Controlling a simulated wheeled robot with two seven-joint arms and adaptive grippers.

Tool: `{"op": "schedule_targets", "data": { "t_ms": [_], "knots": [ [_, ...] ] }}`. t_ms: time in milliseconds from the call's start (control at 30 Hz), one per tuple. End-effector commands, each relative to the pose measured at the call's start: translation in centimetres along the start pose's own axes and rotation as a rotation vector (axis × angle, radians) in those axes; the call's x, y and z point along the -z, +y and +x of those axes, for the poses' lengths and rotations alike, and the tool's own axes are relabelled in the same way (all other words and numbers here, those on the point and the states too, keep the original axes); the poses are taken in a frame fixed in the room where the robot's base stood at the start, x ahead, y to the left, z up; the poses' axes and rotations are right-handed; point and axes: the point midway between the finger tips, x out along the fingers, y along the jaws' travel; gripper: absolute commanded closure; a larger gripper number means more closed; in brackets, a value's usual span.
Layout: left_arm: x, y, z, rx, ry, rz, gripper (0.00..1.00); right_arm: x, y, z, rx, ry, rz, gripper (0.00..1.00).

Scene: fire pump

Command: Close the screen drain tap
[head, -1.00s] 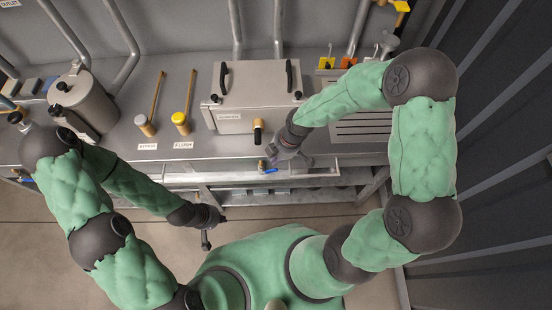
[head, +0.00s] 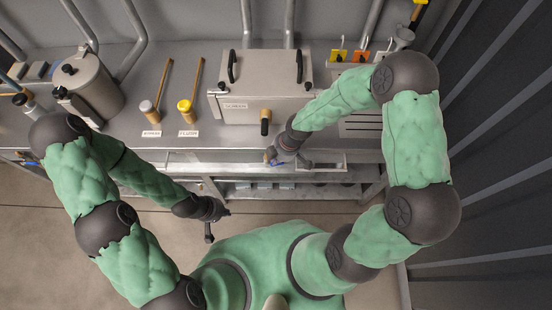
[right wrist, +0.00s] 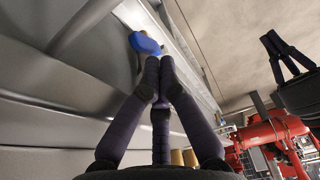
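The drain tap has a blue handle (right wrist: 145,43), seen in the right wrist view at the bench's front edge. In the head view it is mostly hidden by my right gripper (head: 280,157), below the box labelled SCREEN (head: 240,108). My right gripper's dark fingers also show in the right wrist view (right wrist: 160,68); they are drawn together with their tips right by the handle. I cannot tell whether they touch it. Nothing is seen between them. My left gripper (head: 216,222) is open and empty in front of the bench, low and apart from everything.
A black-ended brass fitting (head: 265,122) projects from the box front, just above my right gripper. Yellow-capped (head: 185,105) and grey-capped (head: 147,106) handles stand left of the box. A steel canister (head: 88,85) stands further left. The floor (head: 60,240) in front is clear.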

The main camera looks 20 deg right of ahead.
Motion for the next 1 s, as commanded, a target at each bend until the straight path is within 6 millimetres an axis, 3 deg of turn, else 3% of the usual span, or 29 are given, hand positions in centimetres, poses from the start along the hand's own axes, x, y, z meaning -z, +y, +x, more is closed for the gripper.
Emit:
{"op": "schedule_targets", "data": {
  "t_ms": [1000],
  "knots": [
    [0.0, 0.2, -0.7, 0.000, 0.000, 0.000, 1.00, -2.0, 0.0, 0.6, 0.001, -0.001, 0.001, 1.00]
  ]
}}
